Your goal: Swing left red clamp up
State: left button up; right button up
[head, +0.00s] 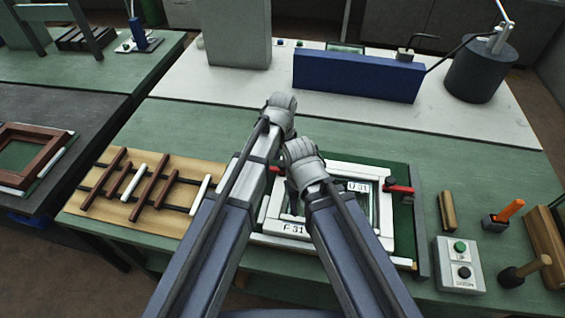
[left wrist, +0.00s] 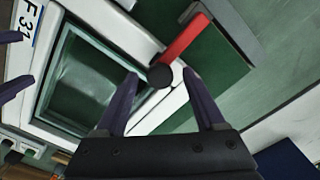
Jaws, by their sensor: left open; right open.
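The left red clamp (head: 277,169) is mostly hidden behind my arms in the head view. In the left wrist view the clamp's red lever (left wrist: 187,38) stretches over the green board, with a dark round knob (left wrist: 161,76) at its inner end, near the white frame's corner. My left gripper (left wrist: 160,74) is open, and the knob appears between its fingertips; contact cannot be judged. My right gripper (head: 303,160) is lower in the head view, over the frame; its fingers (left wrist: 14,60) show apart at the wrist view's left edge. The white frame (head: 345,170) carries labels and holds glass.
A second red clamp (head: 399,190) sits at the frame's right side. A button box (head: 460,264) and tools stand to the right. A wooden board (head: 118,213) with brown and white sticks lies left. A blue box (head: 355,78) stands behind.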

pick_arm(q)
grip_shut()
dwell(0.5)
dwell(0.8)
